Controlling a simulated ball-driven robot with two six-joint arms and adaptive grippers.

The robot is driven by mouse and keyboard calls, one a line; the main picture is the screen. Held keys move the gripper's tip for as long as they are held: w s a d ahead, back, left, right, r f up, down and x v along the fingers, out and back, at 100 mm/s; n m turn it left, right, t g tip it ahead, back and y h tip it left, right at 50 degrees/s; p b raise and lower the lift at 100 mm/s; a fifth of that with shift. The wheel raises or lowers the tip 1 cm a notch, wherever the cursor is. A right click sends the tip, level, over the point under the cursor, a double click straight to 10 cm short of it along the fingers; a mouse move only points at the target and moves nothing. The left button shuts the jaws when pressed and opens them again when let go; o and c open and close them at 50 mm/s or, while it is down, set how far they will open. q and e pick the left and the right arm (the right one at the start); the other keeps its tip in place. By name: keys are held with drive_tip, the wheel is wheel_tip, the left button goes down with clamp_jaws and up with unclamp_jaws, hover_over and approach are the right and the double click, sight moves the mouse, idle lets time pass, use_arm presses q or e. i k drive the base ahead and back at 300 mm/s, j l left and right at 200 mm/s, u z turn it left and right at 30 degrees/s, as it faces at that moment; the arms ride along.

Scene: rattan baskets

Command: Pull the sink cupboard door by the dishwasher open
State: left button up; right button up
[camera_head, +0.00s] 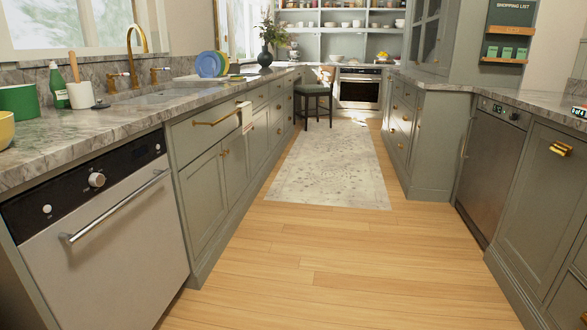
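The sink cupboard door (203,197) beside the dishwasher is grey-green, panelled and closed, on the left run of units. A small brass knob (225,152) sits near its upper right edge. A second closed door (235,172) adjoins it on the right. The dishwasher (115,250), with a pale front, black control panel and bar handle, stands in the left foreground, left of the cupboard. The sink (155,97) lies in the marble counter above the doors. Neither of my grippers is in view.
A brass rail (212,120) with a white towel (246,117) runs above the doors. The wooden floor (340,265) in front is clear, with a pale rug (333,170) further back. A stool (313,98) stands beyond. Cabinets and a steel appliance (490,155) line the right.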

sight(202, 181)
drive_tip(key=i+l, duration=0.1)
drive_tip(key=i, duration=1.65)
